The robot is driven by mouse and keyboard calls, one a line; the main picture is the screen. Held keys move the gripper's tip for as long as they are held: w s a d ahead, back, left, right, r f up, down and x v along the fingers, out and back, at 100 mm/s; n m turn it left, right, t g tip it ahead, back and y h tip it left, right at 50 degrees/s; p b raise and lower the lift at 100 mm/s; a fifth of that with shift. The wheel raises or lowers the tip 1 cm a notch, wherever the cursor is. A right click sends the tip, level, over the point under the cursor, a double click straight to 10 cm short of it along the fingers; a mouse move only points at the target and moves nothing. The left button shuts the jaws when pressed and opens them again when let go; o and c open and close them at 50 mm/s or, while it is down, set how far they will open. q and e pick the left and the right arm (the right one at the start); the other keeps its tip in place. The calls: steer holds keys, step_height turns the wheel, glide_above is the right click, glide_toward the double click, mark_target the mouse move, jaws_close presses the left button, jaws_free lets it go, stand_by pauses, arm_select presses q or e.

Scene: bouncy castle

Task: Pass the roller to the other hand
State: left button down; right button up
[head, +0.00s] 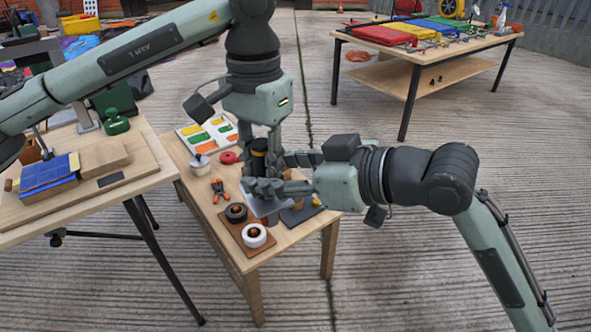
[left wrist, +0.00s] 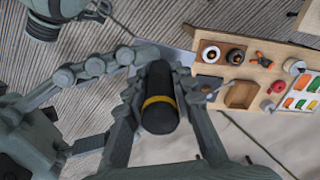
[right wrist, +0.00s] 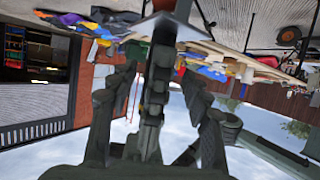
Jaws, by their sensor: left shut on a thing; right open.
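The roller shows as a black cylinder with a yellow band (left wrist: 160,100), upright in the left wrist view between the fingers of my left gripper (left wrist: 162,85). In the head view its dark top (head: 259,152) shows among the fingers. My left gripper (head: 263,182) comes down from above and is shut on it. My right gripper (head: 284,174) comes in from the right, open, with its fingers close beside the left fingers. Whether they touch the roller I cannot tell. A pale grey flat part (head: 262,205) shows below the fingers; whether it belongs to the roller is unclear.
The small wooden table (head: 200,207) below carries a board with white and black rings (head: 254,236), orange-handled pliers (head: 219,188), a red ring (head: 229,158) and a coloured tray (head: 207,134). Another bench (head: 140,178) stands left, a long table (head: 420,50) behind.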

steer(key=x, duration=0.6)
steer(key=shift+w+a, duration=0.15)
steer(key=shift+a, duration=0.1)
jaws_close()
arm_select(q)
steer(key=c, duration=1.2)
jaws_free()
steer(key=shift+w+r, duration=0.1)
arm_select(e)
steer(key=shift+a, duration=0.1)
arm_select(q)
steer(key=shift+d, duration=0.1)
